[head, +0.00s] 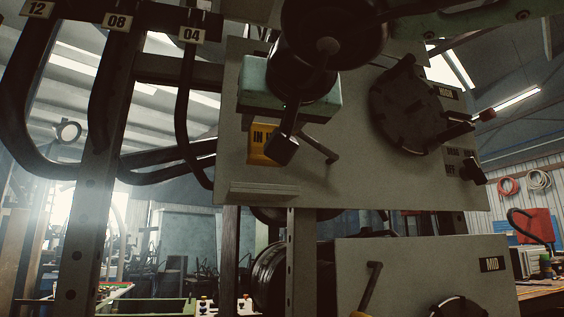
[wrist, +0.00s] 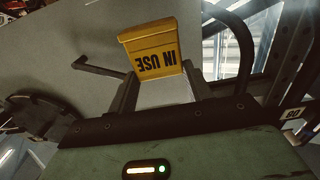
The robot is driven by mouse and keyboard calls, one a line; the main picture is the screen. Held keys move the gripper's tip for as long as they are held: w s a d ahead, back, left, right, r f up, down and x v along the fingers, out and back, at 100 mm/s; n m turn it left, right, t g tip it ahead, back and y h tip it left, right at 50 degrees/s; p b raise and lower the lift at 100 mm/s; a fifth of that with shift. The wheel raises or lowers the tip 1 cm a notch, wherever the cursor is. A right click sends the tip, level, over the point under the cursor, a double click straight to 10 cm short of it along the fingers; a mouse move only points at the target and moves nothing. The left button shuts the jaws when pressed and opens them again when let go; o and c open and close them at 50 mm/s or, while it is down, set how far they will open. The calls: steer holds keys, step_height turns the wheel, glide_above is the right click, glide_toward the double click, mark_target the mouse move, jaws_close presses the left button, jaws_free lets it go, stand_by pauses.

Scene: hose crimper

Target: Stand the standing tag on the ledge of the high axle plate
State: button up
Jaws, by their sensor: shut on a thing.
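The standing tag (head: 262,143) is yellow with black lettering. In the wrist view the tag (wrist: 155,55) reads IN USE, upside down in that picture. My gripper (head: 276,149) is shut on it, with one finger on each side in the wrist view (wrist: 160,80). The high axle plate (head: 390,188) is a pale panel behind my arm. Its ledge (head: 263,189) is a thin pale strip at the plate's lower left. In the head view the tag shows above the ledge, with a gap between them. My gripper hides part of the tag's right side.
A dark lever (head: 320,148) juts from the plate right of the tag. A black round die (head: 410,105) and a knob (head: 474,172) sit farther right. Hooked hoses labelled 12, 08 and 04 (head: 191,36) hang at left. The MID plate (head: 420,270) is below.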

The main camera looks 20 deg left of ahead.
mark_target(268, 126)
steer(key=shift+x, duration=1.55)
step_height(268, 126, down, 4)
steer(key=b, duration=0.2)
steer(key=shift+r+b, duration=0.2)
steer(key=shift+b, duration=0.1)
steer(key=shift+r, duration=0.1)
steer(key=o, duration=1)
steer(key=shift+c, duration=0.2)
